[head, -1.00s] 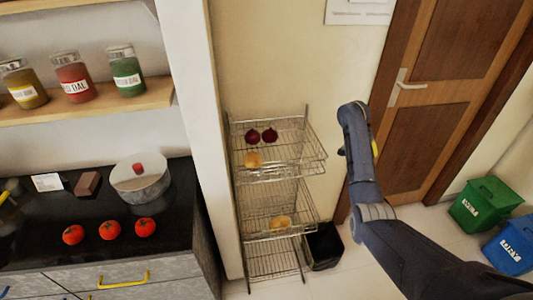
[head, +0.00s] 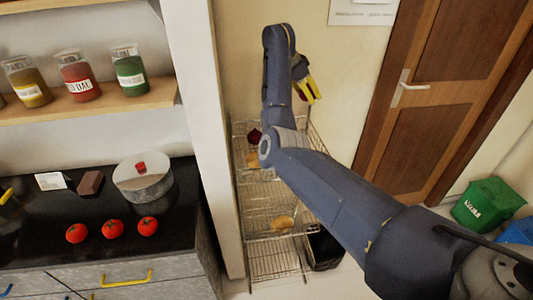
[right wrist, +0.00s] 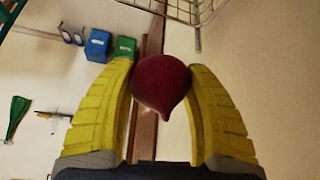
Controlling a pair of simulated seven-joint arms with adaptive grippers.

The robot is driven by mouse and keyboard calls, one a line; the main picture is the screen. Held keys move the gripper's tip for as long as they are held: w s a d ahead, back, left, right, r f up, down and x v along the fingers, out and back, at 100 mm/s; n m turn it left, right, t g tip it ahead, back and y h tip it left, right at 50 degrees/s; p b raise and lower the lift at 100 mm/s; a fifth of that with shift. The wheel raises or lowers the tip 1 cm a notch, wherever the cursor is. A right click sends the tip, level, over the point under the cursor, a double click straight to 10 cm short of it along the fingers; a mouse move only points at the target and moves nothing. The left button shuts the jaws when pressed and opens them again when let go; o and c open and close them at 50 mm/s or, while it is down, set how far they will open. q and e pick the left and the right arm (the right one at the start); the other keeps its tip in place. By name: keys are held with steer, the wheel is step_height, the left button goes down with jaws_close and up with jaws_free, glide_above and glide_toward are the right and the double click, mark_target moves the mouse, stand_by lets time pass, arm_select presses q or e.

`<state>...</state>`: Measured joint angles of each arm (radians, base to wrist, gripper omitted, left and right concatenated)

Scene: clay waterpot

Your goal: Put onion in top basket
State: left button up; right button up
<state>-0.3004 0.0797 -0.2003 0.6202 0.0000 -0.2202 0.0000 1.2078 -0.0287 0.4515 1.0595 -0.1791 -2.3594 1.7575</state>
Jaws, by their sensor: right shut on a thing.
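My right gripper (head: 311,93) is raised in front of the wall, above the right side of the wire rack's top basket (head: 239,172). In the right wrist view its yellow fingers (right wrist: 164,85) are shut on a dark red onion (right wrist: 160,82); the head view does not clearly show this held onion. Another dark red onion (head: 254,136) and a yellowish round item (head: 253,160) lie in the top basket. My right arm covers much of that basket. My left gripper is not in view.
A lower basket holds a yellowish item (head: 283,222). A dark bin (head: 325,248) stands beside the rack. A white pillar (head: 208,130) separates the rack from the counter, which bears tomatoes (head: 112,229) and a pot (head: 143,182). A brown door (head: 430,100) is at right.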

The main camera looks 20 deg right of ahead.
steer(key=shift+w+a+r, duration=0.1)
steer(key=shift+a+r, duration=0.2)
steer(key=shift+a, duration=0.05)
steer(key=shift+w+a+f, duration=0.1)
steer(key=shift+a, duration=0.1)
step_height(320, 180, down, 19)
steer(key=shift+a+f, duration=0.1)
steer(key=shift+f, duration=0.1)
steer(key=shift+f, duration=0.15)
steer(key=o, duration=1.2)
steer(key=shift+o, duration=0.2)
steer(key=v, duration=1.2)
steer(key=shift+r, duration=0.2)
